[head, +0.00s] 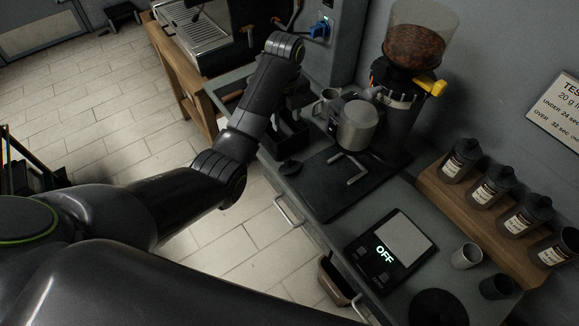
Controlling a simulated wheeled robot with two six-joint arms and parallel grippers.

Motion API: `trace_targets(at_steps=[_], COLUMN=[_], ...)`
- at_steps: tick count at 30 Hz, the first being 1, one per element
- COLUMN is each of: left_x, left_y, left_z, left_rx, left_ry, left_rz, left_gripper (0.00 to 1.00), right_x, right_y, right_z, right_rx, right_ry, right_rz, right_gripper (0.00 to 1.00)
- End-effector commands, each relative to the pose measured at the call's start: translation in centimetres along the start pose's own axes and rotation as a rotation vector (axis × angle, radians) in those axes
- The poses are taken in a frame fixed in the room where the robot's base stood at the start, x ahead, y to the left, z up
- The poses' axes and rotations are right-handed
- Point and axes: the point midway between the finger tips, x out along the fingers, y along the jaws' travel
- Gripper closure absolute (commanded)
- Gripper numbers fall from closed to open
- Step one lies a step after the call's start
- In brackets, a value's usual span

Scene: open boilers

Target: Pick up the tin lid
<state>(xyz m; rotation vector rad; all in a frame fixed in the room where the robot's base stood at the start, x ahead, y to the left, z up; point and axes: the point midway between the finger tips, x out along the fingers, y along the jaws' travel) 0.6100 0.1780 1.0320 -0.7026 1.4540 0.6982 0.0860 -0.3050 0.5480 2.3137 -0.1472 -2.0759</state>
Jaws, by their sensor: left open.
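Several dark labelled tins (490,189) stand in a row on a wooden shelf at the right. My left arm reaches from the left over the counter edge and bends near the coffee machine. My left gripper (299,97) is mostly hidden behind its own arm, well left of the tins, open, with nothing visible held. My right gripper is out of view.
A grinder (408,62) with a bean hopper and a silver cup (357,126) stand at the back. Two small cups (466,256) stand before the tins. A dark disc (437,308) lies at the front.

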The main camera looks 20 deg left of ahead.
Motion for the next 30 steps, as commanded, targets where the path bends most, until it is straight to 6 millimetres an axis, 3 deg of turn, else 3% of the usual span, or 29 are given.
trace_targets(at_steps=[1,11,19,30], left_x=[1.3,5.1,9.9,12.9], left_y=[0.0,0.1,0.1,0.1], left_z=[0.0,0.0,0.0,-0.2], left_rx=[-0.001,-0.003,-0.004,-0.004], left_ry=[0.001,0.0,0.002,0.002], left_rz=[0.001,-0.001,0.003,0.002], left_gripper=[0.53,0.53,0.53,0.53], right_x=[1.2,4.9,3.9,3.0], right_y=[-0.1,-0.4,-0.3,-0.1], right_z=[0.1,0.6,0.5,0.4], right_rx=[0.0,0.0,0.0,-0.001], right_ry=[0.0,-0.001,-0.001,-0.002], right_rz=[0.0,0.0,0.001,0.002], right_gripper=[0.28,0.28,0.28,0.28])
